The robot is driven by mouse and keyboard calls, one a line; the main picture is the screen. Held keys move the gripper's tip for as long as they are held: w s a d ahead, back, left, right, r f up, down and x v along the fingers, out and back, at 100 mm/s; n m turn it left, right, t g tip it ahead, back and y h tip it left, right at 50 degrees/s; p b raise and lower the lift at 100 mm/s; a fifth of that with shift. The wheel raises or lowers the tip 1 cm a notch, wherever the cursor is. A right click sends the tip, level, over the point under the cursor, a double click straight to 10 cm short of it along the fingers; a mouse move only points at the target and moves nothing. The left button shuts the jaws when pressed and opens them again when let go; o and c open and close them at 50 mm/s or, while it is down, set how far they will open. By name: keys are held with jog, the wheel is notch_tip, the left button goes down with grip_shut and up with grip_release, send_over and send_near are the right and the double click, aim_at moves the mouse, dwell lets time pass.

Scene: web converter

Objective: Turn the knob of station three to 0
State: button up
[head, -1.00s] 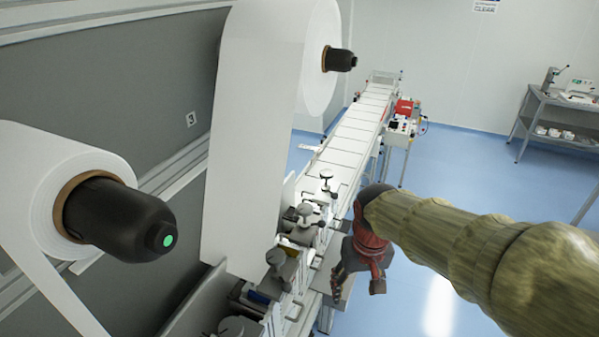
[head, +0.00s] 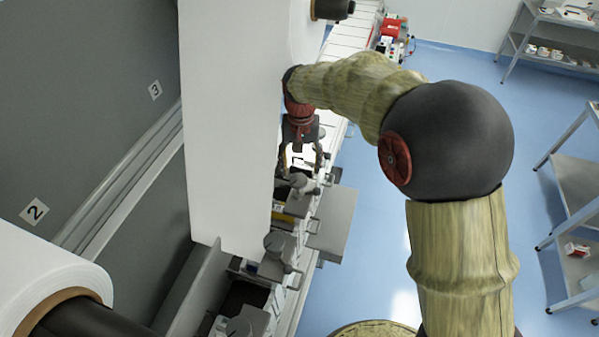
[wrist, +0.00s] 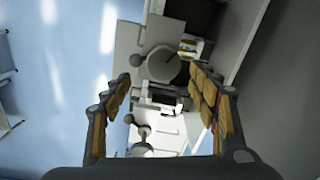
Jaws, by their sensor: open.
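My gripper (head: 302,166) points down over the machine line, just above a grey hand knob (head: 297,184). Its fingers are spread apart and empty. In the wrist view my gripper (wrist: 158,82) shows a round grey knob (wrist: 165,64) with a dark pointer, beyond and between the fingertips. A smaller knob assembly (wrist: 141,131) lies lower between the fingers. Another knob (head: 278,243) stands nearer in the head view. A wall sign reading 3 (head: 155,90) is at the left; I cannot tell for sure which knob belongs to it. No dial scale is readable.
A hanging white web (head: 230,120) runs close to the left of my gripper. A sign reading 2 (head: 34,211) and a paper roll (head: 50,260) are nearer. A grey side plate (head: 333,222) juts out right of the line. Blue floor (head: 375,240) is open beyond it.

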aim_at(299, 179)
jog(key=shift+w+d+f, duration=0.15)
jog(key=shift+f, duration=0.3)
jog(key=shift+w+d+f, duration=0.1)
jog(key=shift+d+f, duration=0.05)
jog(key=shift+f, duration=0.25)
jog(key=shift+s+a+f+p, duration=0.4)
jog(key=shift+s+a+f, duration=0.25)
jog(key=shift+f, duration=0.5)
jog(key=shift+w+d+f, duration=0.2)
jog(key=shift+w+f, duration=0.15)
jog(key=shift+f, duration=0.05)
jog(key=shift+s+a+r, duration=0.1)
jog(key=shift+s+a, duration=0.1)
jog(key=shift+s, duration=0.05)
jog(key=shift+c, duration=0.5)
jog(key=shift+w+d, duration=0.1)
jog(key=shift+w, duration=0.05)
jog(key=shift+c, duration=1.2)
jog(key=c, duration=0.8)
